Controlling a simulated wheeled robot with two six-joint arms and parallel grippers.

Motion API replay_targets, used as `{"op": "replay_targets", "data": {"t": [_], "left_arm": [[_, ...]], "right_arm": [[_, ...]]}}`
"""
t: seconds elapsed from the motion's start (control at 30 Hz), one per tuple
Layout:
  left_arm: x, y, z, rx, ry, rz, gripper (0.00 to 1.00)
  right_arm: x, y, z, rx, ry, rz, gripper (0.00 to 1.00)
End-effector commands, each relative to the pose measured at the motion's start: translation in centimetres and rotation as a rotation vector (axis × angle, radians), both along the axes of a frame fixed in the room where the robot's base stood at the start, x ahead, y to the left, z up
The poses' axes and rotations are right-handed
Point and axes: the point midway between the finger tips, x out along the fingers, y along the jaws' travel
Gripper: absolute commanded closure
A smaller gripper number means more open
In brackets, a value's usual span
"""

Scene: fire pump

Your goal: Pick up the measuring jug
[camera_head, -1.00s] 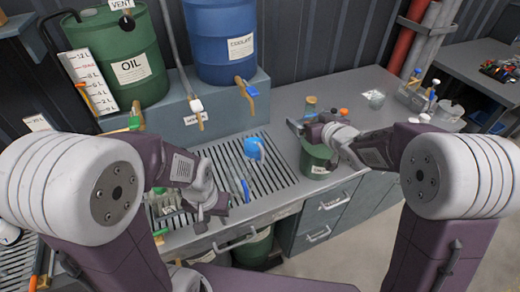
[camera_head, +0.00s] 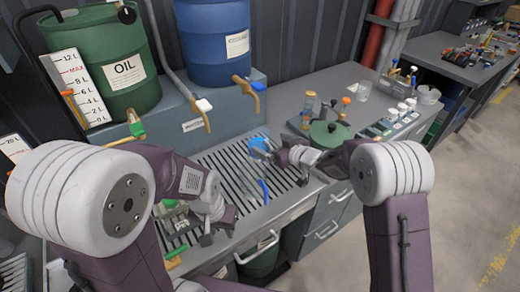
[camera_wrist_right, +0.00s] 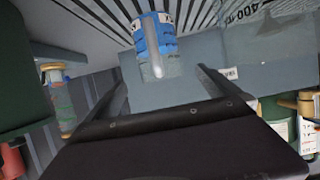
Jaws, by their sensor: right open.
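A clear vessel marked 400 (camera_wrist_right: 265,22), which looks like the measuring jug, fills the upper right of the right wrist view, partly cut off. In the head view a curved blue handle (camera_head: 264,191) shows on the slotted grate (camera_head: 228,160); the clear body is hard to make out. A blue piece with a printed label (camera_wrist_right: 155,35) lies ahead of my right gripper; it also shows in the head view (camera_head: 258,147). My right gripper (camera_head: 272,154) is open and empty above the grate. My left gripper (camera_head: 210,232) hangs over the grate's left front; its jaws are unclear.
The oil drum (camera_head: 100,65) and coolant drum (camera_head: 212,45) stand on a grey ledge with taps over the grate.

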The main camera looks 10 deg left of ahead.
Motion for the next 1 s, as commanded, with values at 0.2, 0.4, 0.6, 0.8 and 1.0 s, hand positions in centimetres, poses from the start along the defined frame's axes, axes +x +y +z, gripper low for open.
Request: {"op": "replay_targets", "data": {"t": [0.2,0.4,0.6,0.8,1.0], "left_arm": [[0.0,0.0,0.2,0.000,0.000,0.000,0.64],[0.0,0.0,0.7,0.000,0.000,0.000,0.64],[0.0,0.0,0.9,0.000,0.000,0.000,0.64],[0.0,0.0,0.8,0.000,0.000,0.000,0.64],[0.0,0.0,0.8,0.000,0.000,0.000,0.64]], "right_arm": [[1.3,1.3,-0.7,0.000,0.002,-0.002,0.00],[2.8,3.3,-1.0,0.000,0.000,0.001,0.00],[4.5,5.0,-2.0,0.000,0.000,-0.001,0.00],[4.6,5.1,-2.1,0.001,0.001,-0.003,0.00],[4.6,5.1,-2.1,0.001,0.001,-0.003,0.47]]}}
